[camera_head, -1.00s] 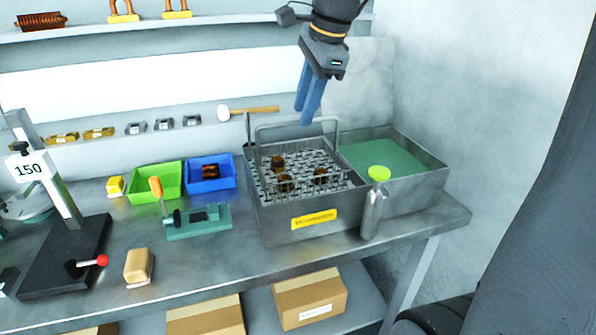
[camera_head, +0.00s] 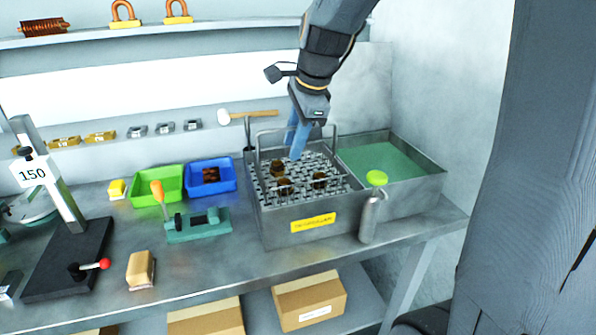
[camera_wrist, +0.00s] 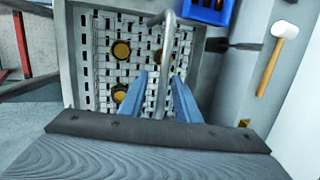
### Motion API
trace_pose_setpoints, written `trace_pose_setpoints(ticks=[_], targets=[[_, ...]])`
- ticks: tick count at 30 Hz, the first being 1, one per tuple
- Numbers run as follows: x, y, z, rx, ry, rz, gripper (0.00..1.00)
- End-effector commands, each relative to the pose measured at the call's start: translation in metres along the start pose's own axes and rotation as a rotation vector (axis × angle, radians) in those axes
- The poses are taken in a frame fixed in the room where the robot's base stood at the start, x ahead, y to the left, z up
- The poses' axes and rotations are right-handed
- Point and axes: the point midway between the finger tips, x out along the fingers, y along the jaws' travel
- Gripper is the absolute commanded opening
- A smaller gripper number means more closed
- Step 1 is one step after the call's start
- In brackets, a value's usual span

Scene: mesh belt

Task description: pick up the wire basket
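The wire basket (camera_head: 262,183) sits in the left bay of a grey metal tank on the bench. Its mesh floor also shows in the wrist view (camera_wrist: 103,70), with several brown round parts in it. Its raised loop handle (camera_head: 259,140) stands upright above the mesh. My gripper (camera_head: 295,148) has blue fingers and is lowered at the handle, above the mesh. In the wrist view the handle bar (camera_wrist: 164,52) runs between the two parted fingers (camera_wrist: 160,78). The fingers do not appear to press on the bar.
The tank's right bay (camera_head: 400,160) has a green surface. A bottle with a yellow-green top (camera_head: 370,215) stands at the tank's front. Blue (camera_head: 211,187) and green (camera_head: 143,194) bins and a teal vise (camera_head: 198,230) stand to the left. A mallet (camera_head: 250,116) lies behind.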

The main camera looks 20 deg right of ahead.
Motion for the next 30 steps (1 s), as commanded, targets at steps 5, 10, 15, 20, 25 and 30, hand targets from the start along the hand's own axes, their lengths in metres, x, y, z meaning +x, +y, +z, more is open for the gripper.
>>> trace_pose_setpoints(ticks=[5,10,15,20,25,30], targets=[[-0.0002,-0.0001,0.0,0.0,0.0,0.0,0.16],[-0.0003,-0.0001,0.0,0.0,0.0,0.0,0.0],[-0.0004,-0.0001,0.0,0.0,0.0,0.0,0.0],[-0.0004,-0.0001,0.0,0.0,0.0,0.0,0.0],[-0.0004,-0.0001,0.0001,0.0,0.0,0.0,0.0],[-0.0005,-0.0001,0.0001,0.001,0.0,0.0,0.0]])
